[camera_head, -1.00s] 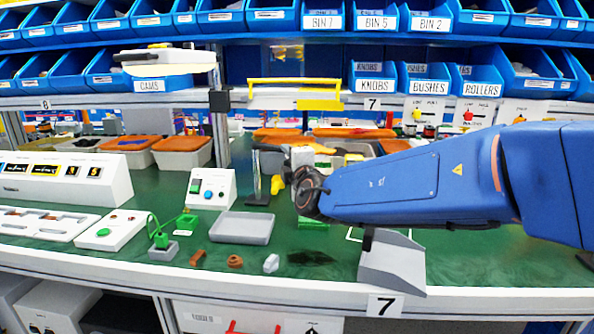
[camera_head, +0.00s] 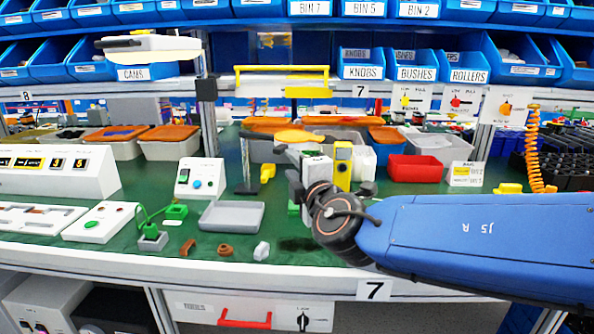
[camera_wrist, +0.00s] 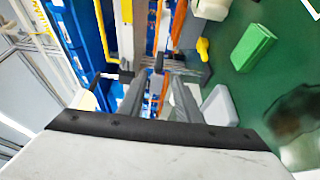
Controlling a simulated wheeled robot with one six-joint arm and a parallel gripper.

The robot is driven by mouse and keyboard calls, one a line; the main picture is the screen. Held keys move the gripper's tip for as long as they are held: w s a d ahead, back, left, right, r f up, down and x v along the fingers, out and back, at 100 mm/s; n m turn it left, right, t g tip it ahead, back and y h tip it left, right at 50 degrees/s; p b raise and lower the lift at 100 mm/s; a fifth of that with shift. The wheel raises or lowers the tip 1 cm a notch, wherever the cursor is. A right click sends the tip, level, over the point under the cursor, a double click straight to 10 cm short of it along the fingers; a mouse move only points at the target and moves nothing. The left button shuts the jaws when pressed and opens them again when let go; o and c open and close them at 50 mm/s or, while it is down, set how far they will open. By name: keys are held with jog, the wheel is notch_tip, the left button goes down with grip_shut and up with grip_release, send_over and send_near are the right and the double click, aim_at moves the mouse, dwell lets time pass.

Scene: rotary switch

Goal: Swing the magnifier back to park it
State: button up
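I take the magnifier to be the white, flat head (camera_head: 150,46) with a cream underside at the upper left of the head view. A black block (camera_head: 206,88) on the upright post beside it seems to carry it. A pale part of it seems to show at the left in the wrist view (camera_wrist: 86,101). My gripper (camera_head: 284,140) is right of and lower than the magnifier, over the bench, apart from it. In the wrist view its two grey fingers (camera_wrist: 158,82) stand apart with nothing visibly held between them. My own wrist partly hides the gripper in the head view.
A thin panel on a black base (camera_head: 246,188) and a yellow hook-like piece (camera_head: 267,173) stand left of my gripper. A grey tray (camera_head: 231,216) and a button box (camera_head: 199,179) are on the green bench. Blue bins line the shelves. A red bin (camera_head: 414,168) is right.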

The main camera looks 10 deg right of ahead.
jog(key=shift+s+d, duration=0.1)
jog(key=shift+s, duration=0.95)
jog(key=shift+r, duration=0.1)
jog(key=c, duration=0.5)
jog(key=w+d+r+m+h, duration=0.1)
jog(key=r+m, duration=0.2)
jog(key=w+d+r+m+h, duration=0.1)
jog(key=w+r+m+h, duration=0.1)
jog(key=m, duration=0.1)
jog(key=w+d+r+m+h, duration=0.1)
jog(key=w+r+m+h, duration=0.1)
jog(key=r+m, duration=0.1)
jog(key=shift+w+d+r, duration=0.2)
jog(key=shift+r, duration=0.1)
grip_shut()
notch_tip(320, 180, up, 4)
jog(key=w+d+f+m+g+h, duration=0.1)
jog(key=w+d+m+g+h, duration=0.2)
jog(key=m, duration=0.5)
jog(key=s+a+m+g+y, duration=0.4)
jog(key=a+m+g, duration=0.7)
jog(key=a, duration=0.4)
jog(key=w+d+f+n, duration=0.1)
jog(key=w+d+f, duration=0.3)
jog(key=f, duration=0.5)
jog(key=shift+w+d+g, duration=0.3)
jog(key=shift+w+d, duration=0.05)
jog(key=shift+w, duration=0.4)
